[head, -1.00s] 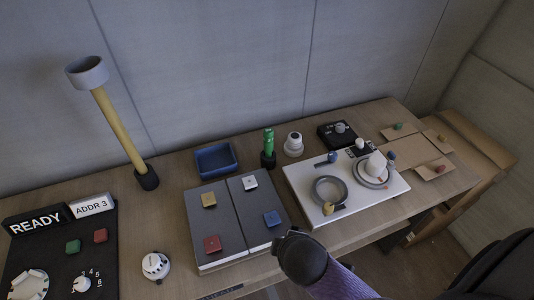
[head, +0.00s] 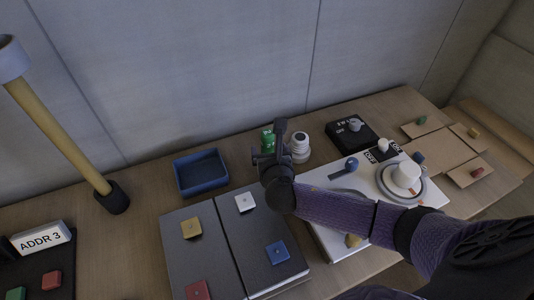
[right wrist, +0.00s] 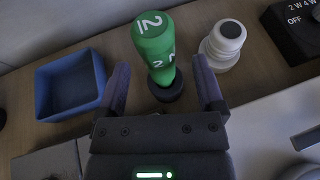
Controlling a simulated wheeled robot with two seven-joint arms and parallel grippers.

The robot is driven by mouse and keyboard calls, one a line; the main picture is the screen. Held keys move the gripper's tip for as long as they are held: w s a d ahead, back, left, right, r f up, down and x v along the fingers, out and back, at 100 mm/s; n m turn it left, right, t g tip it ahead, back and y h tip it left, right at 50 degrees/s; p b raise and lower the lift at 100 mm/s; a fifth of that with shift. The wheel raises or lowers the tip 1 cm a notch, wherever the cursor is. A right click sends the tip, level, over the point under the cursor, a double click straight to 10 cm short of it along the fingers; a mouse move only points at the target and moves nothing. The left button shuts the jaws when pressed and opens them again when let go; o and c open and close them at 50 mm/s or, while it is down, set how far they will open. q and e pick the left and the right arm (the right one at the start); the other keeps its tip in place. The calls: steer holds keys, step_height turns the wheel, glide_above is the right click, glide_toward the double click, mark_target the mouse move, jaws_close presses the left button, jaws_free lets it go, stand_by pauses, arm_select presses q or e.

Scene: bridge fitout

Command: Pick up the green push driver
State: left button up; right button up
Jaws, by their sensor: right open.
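The green push driver (right wrist: 154,42) stands upright in a dark round base (right wrist: 166,88) on the table, with white marks on its green handle. In the head view the driver (head: 267,139) is partly hidden behind my right gripper (head: 268,150). In the right wrist view my right gripper (right wrist: 160,88) is open, its two fingers reaching forward on either side of the driver's lower part. My left gripper is in neither current view.
A blue tray (head: 202,172) is left of the driver and a white knobbed piece (head: 300,147) close on its right. A black switch box (head: 352,133) stands farther right. Grey panels with coloured blocks (head: 262,236) and a white board (head: 425,193) lie in front.

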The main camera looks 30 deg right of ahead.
steer(key=b+x, duration=0.1)
steer(key=x, duration=0.2)
steer(key=shift+f, duration=0.2)
steer(key=shift+r, duration=0.1)
jaws_close()
